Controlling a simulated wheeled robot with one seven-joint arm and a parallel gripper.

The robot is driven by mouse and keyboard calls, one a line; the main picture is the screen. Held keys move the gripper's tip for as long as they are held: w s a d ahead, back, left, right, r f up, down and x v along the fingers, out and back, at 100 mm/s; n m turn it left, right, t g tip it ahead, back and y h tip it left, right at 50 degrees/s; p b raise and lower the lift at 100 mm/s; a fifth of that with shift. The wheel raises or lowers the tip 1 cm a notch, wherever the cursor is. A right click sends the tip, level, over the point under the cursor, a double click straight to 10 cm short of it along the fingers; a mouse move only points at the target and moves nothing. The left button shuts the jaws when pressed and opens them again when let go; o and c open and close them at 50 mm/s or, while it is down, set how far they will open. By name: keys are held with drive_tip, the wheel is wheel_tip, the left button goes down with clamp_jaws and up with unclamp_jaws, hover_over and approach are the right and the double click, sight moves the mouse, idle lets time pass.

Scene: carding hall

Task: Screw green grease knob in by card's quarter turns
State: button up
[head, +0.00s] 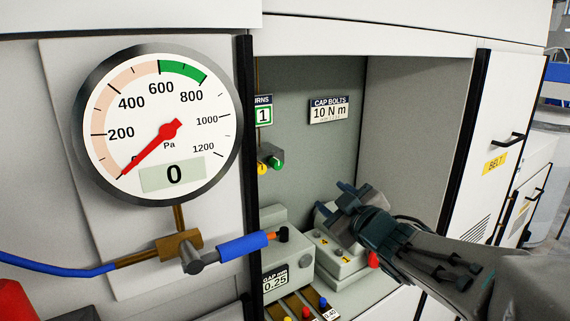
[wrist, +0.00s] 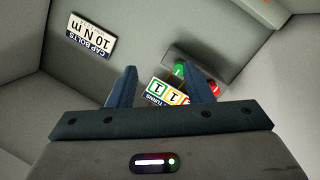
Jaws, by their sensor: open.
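The green grease knob (head: 276,163) sits on a small grey block on the back wall of the recess, beside a yellow knob (head: 262,168). The turns card (head: 264,112) hangs above; the post hides part of it, and a green-framed 1 shows. My gripper (head: 345,193) is open and empty, right of and below the knob, apart from it. In the wrist view, turned over, the green knob (wrist: 180,69) shows just inside the right finger's tip. The card (wrist: 166,93) shows between the fingers with several framed 1s, partly hidden by my gripper.
Below my gripper are a grey box marked 0.25 (head: 275,280) and another with yellow labels (head: 340,262). A cap bolts sign (head: 329,110) is behind.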

sight(279, 166)
drive_tip(key=w+a+n+y, duration=0.1)
drive_tip(key=w+a, duration=0.2)
drive_tip(key=w+a+r+n+y+p, duration=0.1)
drive_tip(key=w+a, duration=0.3)
drive_tip(key=w+a+r+n+y+p, duration=0.1)
drive_tip(key=w+a, duration=0.2)
drive_tip(key=a, duration=0.1)
drive_tip(key=shift+w+a+r+g+y, duration=0.1)
drive_tip(key=shift+w+a+g+y, duration=0.05)
drive_tip(key=shift+w+g+y, duration=0.2)
drive_tip(key=c, duration=1)
